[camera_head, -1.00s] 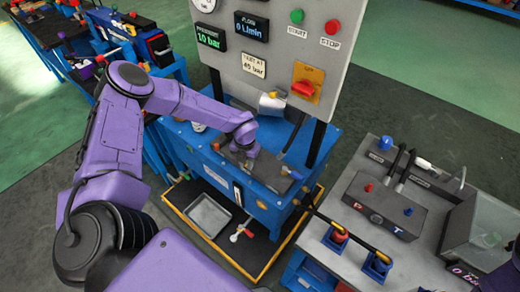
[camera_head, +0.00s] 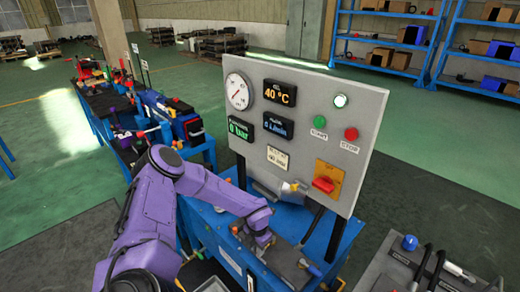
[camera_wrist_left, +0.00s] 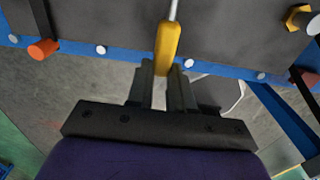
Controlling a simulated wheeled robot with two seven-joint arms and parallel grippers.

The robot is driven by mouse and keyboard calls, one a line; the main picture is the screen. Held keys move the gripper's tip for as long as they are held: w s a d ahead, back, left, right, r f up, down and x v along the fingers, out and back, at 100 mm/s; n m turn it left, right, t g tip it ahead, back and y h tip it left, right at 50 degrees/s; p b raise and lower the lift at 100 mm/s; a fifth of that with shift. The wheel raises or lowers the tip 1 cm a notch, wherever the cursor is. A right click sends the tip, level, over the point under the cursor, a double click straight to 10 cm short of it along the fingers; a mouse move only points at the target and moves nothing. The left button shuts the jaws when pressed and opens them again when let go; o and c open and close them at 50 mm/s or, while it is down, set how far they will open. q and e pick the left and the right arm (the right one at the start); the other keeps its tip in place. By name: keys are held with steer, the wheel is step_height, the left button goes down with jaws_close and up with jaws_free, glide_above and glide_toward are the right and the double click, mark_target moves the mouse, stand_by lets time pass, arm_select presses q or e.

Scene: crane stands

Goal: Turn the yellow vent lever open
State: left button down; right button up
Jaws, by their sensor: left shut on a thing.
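The yellow vent lever (camera_wrist_left: 168,45) shows in the left wrist view at top centre, on a thin pale rod. My left gripper (camera_wrist_left: 166,72) is shut on the lever's near end, a finger on each side. In the head view my left gripper (camera_head: 262,240) is low over the top of the blue bench unit (camera_head: 225,245), and my purple arm hides part of it. The lever cannot be made out there. My right gripper is in neither view.
A grey panel (camera_head: 360,108) with gauge, displays, buttons and a red switch (camera_head: 323,185) stands behind the gripper. An orange knob (camera_wrist_left: 42,49) and a brass nut (camera_wrist_left: 299,19) sit along the unit's edge.

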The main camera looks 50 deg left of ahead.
arm_select(q)
steer(key=shift+a, duration=0.1)
steer(key=c, duration=1)
jaws_free()
step_height(320, 180, up, 11)
steer(key=p, duration=0.1)
steer(key=shift+f, duration=0.2)
